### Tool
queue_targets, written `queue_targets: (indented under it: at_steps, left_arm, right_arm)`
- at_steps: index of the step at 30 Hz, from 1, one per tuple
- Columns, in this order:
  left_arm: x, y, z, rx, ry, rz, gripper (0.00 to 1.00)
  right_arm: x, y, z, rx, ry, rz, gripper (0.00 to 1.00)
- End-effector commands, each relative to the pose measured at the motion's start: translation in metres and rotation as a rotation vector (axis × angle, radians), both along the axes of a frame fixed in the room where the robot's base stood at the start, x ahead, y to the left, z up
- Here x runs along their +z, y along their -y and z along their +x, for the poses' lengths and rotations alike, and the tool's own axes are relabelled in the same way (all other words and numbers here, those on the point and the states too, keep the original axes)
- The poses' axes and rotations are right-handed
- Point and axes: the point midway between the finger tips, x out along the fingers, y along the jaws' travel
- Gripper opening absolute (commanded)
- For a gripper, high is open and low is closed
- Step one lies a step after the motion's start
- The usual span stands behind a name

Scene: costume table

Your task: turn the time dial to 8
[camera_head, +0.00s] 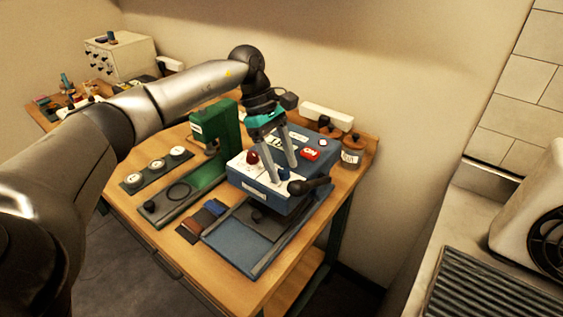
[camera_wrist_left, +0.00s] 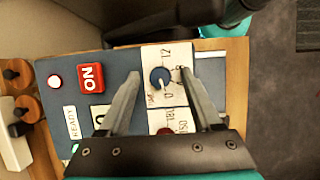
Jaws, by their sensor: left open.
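The time dial is a blue knob (camera_wrist_left: 160,78) on a white panel of the blue machine (camera_head: 268,197), with the marks 0 and 12 beside it in the left wrist view. In the head view the blue knob (camera_head: 284,174) sits close to the fingertips. My left gripper (camera_wrist_left: 158,75) is open, with one finger on each side of the knob and a visible gap to each. In the head view my left gripper (camera_head: 285,173) reaches down over the machine's top. I cannot tell the knob's exact setting.
A red knob (camera_head: 252,157) and a red ON switch (camera_head: 310,154) are on the same machine. A black lever handle (camera_head: 310,186) sticks out at its front right. A green press (camera_head: 214,133) stands to the left, and jars (camera_head: 351,150) stand behind right.

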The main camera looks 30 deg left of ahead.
Motion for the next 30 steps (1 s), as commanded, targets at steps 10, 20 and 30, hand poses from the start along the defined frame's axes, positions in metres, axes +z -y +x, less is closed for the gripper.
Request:
queue_targets:
  at_steps: [10,20,30]
  left_arm:
    - [-0.0012,0.0005,0.0,0.0,-0.001,0.001,0.58]
    - [-0.0011,0.0003,0.0,0.0,-0.001,0.001,0.21]
    - [-0.0008,0.0001,-0.0001,0.0,-0.001,0.001,0.0]
  right_arm:
    - [-0.0001,0.0003,-0.0013,0.001,-0.002,-0.001,0.0]
    - [-0.0003,0.0003,-0.0038,0.001,-0.007,-0.001,0.0]
    - [-0.0003,0.0004,-0.0045,0.001,-0.008,-0.001,0.0]
